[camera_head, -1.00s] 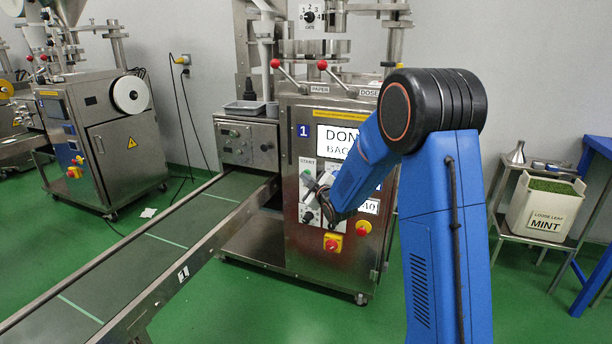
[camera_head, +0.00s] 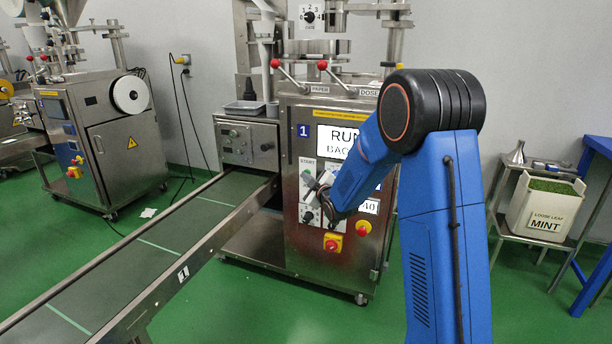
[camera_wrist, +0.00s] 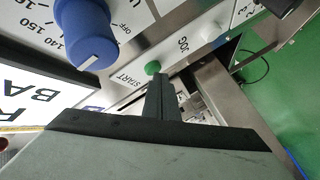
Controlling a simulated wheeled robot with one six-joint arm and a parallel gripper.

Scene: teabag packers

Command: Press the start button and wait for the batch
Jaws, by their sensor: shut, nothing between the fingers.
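The start button (camera_wrist: 152,67) is a small green round button beside the word START in the wrist view. My gripper (camera_wrist: 158,82) is shut and empty, with its fingertips right at the button; they look to be touching it, though how far it is pressed cannot be told. In the head view my gripper (camera_head: 318,188) is at the control panel of packer 1 (camera_head: 268,253), under the START label (camera_head: 307,162).
A conveyor belt (camera_head: 115,268) runs from the packer to the lower left. A blue knob (camera_wrist: 88,35) and a JOG button (camera_wrist: 207,30) are near my fingers. A red button (camera_head: 332,243) is below. A mint bin (camera_head: 545,210) stands at right.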

